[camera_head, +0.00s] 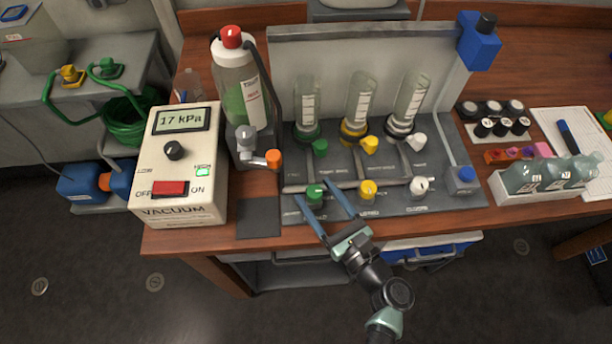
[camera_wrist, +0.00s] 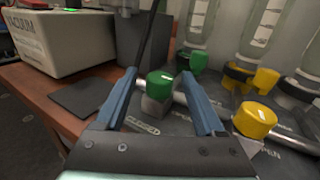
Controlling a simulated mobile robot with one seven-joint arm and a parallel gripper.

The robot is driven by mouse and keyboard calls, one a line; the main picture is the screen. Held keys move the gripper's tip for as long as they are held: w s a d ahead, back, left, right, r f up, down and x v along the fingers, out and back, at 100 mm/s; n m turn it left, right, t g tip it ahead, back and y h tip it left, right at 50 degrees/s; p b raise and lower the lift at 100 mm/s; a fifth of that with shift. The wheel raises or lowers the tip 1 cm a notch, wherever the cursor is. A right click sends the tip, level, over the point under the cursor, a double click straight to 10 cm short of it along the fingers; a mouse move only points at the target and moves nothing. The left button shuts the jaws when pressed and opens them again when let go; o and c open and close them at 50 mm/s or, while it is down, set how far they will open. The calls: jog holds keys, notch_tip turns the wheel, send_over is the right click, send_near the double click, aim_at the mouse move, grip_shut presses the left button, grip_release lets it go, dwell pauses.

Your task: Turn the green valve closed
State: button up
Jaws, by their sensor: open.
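The front green valve (camera_head: 314,194) is a round knob on a grey block on the front pipe of the manifold. My gripper (camera_head: 312,189) is open, one finger on each side of the knob; a gap shows on both sides in the wrist view (camera_wrist: 156,78). A second green knob (camera_head: 320,147) sits behind, by the left glass cylinder.
A yellow knob (camera_head: 368,189) and a white knob (camera_head: 419,186) sit to the right on the same pipe. A vacuum box (camera_head: 152,190) reading 17 kPa and a bottle with a red cap (camera_head: 238,85) stand left. The dark pad (camera_head: 258,218) is bare.

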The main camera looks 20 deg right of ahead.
aim_at(306, 188)
jog(key=shift+w+a, duration=0.2)
jog(key=shift+w, duration=0.95)
jog(key=shift+w+a, duration=0.2)
jog(key=shift+w, duration=0.9)
jog(key=shift+c, duration=0.2)
grip_shut()
